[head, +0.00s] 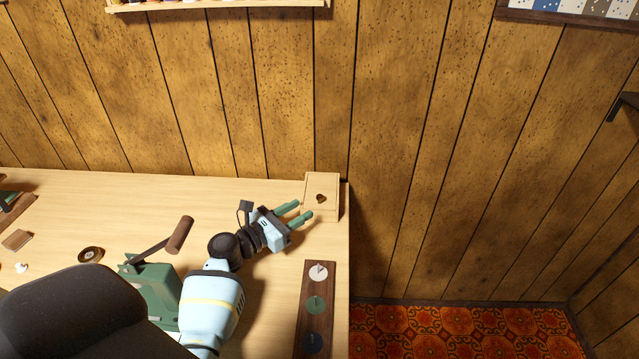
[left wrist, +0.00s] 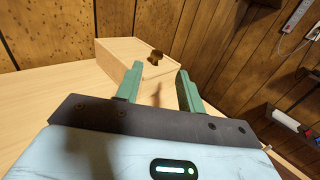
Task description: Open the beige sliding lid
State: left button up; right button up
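A beige wooden box with a flat beige lid (head: 322,186) stands at the back right corner of the table. The lid has a small dark heart-shaped mark or hole (head: 320,198) near its front edge, and it looks closed. The box also shows in the left wrist view (left wrist: 124,50), with the dark mark at its upper right. My left gripper (head: 301,211) is open, its two green fingers pointing at the front of the box. In the left wrist view its fingertips (left wrist: 159,69) are apart with nothing between them. My right gripper is not in view.
A dark wooden strip with several coloured discs (head: 316,318) lies at the table's right edge. A green device with a brown-handled crank (head: 155,285) stands left of my arm. A dark ring (head: 90,255) and small pieces lie further left. The wood-panelled wall is close behind.

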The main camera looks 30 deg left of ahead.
aim_at(317, 199)
pick_arm(q)
jog(key=shift+w+a+r, duration=0.1)
jog(key=shift+w+a, duration=0.05)
jog(key=shift+w, duration=0.15)
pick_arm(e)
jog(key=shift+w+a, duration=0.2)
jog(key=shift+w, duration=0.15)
